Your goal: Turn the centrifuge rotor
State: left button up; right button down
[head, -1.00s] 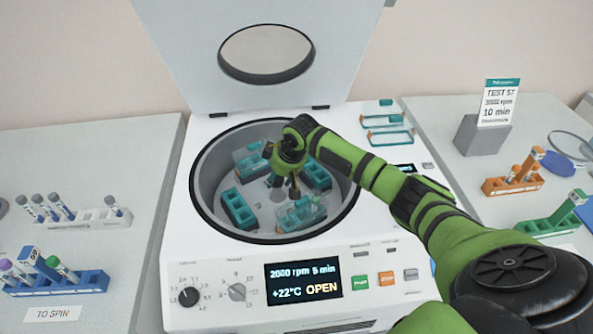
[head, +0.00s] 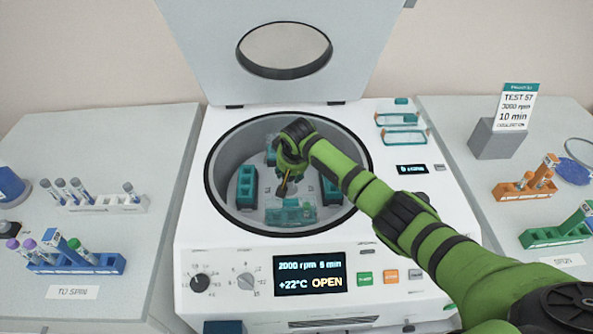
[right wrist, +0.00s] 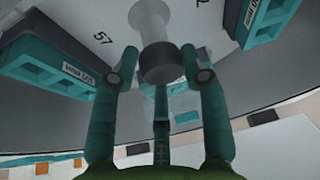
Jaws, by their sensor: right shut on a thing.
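The centrifuge (head: 405,232) stands in the middle with its lid (head: 335,85) raised. Its display (head: 310,273) reads 2000 rpm, 5 min, +22°C, OPEN. Inside the round bowl lies the rotor (head: 264,197) with teal buckets to the left (head: 247,187) and right (head: 332,192). Clear-lidded buckets are at the front (head: 291,213) and back, the back one partly hidden. My right gripper (head: 287,186) reaches down at the rotor's centre. In the right wrist view its fingers (right wrist: 160,58) are closed around the grey central knob (right wrist: 160,68). My left gripper is not in view.
A blue rack (head: 75,265) with tubes and a white rack (head: 100,206) stand on the left bench. Orange (head: 525,188) and green (head: 556,236) racks and a sign (head: 514,105) are on the right. The bowl wall (head: 225,160) surrounds my gripper closely.

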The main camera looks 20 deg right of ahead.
jog(key=shift+w+a+r, duration=0.2)
jog(key=shift+w+r, duration=0.05)
jog(key=shift+r, duration=0.1)
jog(key=c, duration=0.7)
grip_release()
jog(key=shift+f, duration=0.2)
jog(key=v, duration=1.2)
jog(key=shift+s, duration=0.1)
